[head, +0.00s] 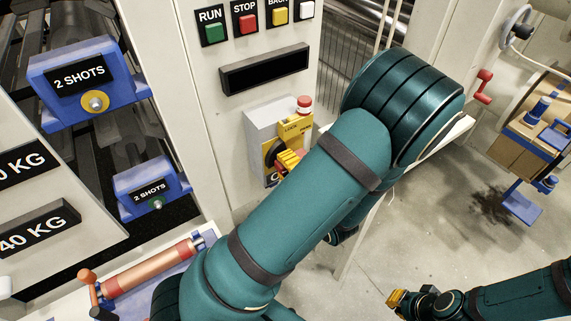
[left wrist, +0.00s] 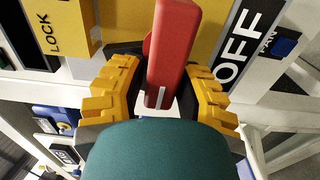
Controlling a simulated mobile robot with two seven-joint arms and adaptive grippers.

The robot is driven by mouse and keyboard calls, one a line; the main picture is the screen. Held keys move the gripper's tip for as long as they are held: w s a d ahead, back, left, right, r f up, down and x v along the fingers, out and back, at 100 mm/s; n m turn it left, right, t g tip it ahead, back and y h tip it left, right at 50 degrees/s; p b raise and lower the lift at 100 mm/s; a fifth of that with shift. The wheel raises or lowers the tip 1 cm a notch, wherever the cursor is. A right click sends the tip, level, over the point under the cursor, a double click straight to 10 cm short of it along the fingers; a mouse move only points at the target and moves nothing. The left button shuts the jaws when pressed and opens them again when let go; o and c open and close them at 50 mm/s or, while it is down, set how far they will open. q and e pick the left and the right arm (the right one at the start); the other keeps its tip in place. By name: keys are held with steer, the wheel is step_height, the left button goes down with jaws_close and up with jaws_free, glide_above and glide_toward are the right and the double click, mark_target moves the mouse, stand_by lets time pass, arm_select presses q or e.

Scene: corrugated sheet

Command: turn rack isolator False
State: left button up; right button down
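The rack isolator is a grey box (head: 262,128) with a yellow plate on the white cabinet. Its red handle (left wrist: 172,50) has a white line and stands out from the yellow face in the left wrist view. An OFF label (left wrist: 243,45) is to its right and a yellow LOCK tab (left wrist: 55,30) to its left. My left gripper (left wrist: 165,75) has its yellow fingers apart, one on each side of the handle; firm contact is not visible. In the head view my left arm partly hides the isolator. My right gripper (head: 398,299) is low at the right, far from the isolator, its finger gap unclear.
A red knob (head: 304,104) sits on top of the isolator box. Above are a dark display (head: 265,68) and RUN, STOP and other buttons (head: 247,24). Blue 2 SHOTS units (head: 85,80) are at left. Open floor lies right of the cabinet.

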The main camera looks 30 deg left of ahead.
arm_select(q)
steer(key=shift+o, duration=1.3)
steer(key=shift+d, duration=0.1)
steer(key=v, duration=1.1)
steer(key=shift+s+d, duration=0.2)
steer(key=shift+d, duration=0.1)
